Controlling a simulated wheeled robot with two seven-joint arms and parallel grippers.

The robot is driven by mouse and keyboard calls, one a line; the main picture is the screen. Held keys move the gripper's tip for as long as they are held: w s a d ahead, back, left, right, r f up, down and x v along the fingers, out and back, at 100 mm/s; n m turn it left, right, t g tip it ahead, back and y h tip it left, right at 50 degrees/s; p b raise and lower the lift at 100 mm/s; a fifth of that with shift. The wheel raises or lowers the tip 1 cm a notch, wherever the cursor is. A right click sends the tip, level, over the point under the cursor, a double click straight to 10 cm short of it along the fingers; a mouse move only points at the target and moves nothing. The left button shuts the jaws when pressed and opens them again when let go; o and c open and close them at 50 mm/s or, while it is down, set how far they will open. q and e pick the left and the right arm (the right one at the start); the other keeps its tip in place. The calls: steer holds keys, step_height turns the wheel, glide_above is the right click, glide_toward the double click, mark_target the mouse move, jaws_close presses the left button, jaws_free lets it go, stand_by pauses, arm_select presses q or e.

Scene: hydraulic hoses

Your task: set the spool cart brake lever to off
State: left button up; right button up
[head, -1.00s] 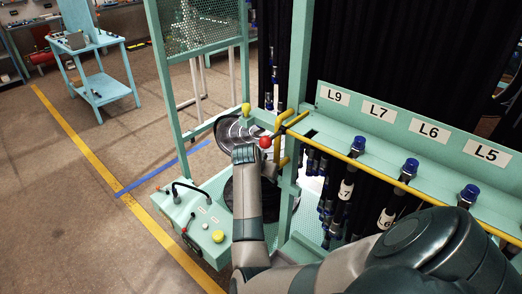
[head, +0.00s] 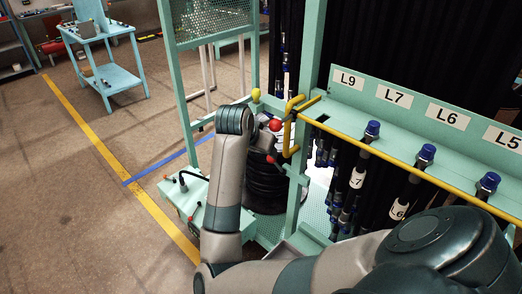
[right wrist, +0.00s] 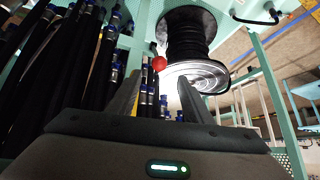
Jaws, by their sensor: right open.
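A red ball knob (head: 275,125) shows beside the yellow bar at the spool cart's post in the head view; it may be the brake lever's end. In the right wrist view the red ball (right wrist: 159,63) lies beyond and between my right fingers, apart from them. The right gripper (right wrist: 160,88) is open and empty. In the head view my right forearm and wrist hide the gripper. The black hose spool (head: 266,190) sits behind and right of my wrist; it also shows in the right wrist view (right wrist: 187,40). My left gripper is in neither view.
Hanging hoses with blue caps (head: 372,129) and a yellow rail (head: 400,165) are on the right. A green box (head: 186,198) with a black handle stands left of my arm. A teal side table (head: 112,78) is farther left. The floor between is open.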

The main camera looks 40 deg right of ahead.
steer(key=shift+v, duration=0.85)
